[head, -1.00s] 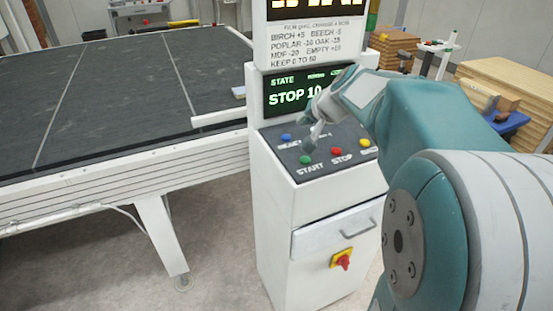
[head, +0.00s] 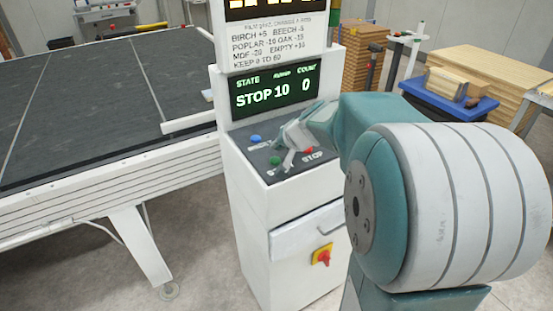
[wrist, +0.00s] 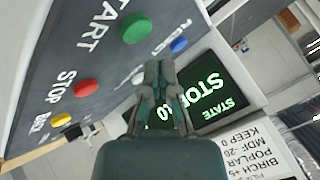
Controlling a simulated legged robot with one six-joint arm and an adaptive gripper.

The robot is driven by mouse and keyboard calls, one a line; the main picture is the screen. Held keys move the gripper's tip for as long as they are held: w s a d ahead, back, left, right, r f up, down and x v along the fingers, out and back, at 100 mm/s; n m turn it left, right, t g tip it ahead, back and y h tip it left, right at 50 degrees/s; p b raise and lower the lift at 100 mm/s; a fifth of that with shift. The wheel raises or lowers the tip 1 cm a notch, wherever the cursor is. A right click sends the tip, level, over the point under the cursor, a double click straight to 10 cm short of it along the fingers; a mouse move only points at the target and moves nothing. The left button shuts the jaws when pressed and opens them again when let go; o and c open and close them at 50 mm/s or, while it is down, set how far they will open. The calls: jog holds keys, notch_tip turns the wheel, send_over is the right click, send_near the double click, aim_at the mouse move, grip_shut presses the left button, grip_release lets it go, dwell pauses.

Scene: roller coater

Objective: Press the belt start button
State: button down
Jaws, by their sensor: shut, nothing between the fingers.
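The green start button (head: 275,160) is on the sloped panel of the white console. In the wrist view the green button (wrist: 135,28) is near the top, beside the word START, uncovered. The console screen (head: 276,90) reads STOP 10 and 0.
A blue button (wrist: 179,45) and a red STOP button (wrist: 86,88) flank the green one. A yellow button (wrist: 62,119) lies beyond the red. A red-and-yellow switch (head: 322,256) is on the console front. A dark belt table (head: 90,95) stands left.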

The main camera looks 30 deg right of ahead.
aim_at(275, 161)
jog(key=shift+f, duration=0.6)
jog(key=shift+a, duration=0.65)
jog(key=shift+d, duration=0.5)
jog(key=shift+a, duration=0.35)
jog(key=shift+d+f, duration=0.1)
jog(key=shift+d, duration=0.1)
jog(key=shift+f, duration=0.1)
jog(key=shift+s+a+f, duration=0.1)
jog(key=shift+f, duration=0.1)
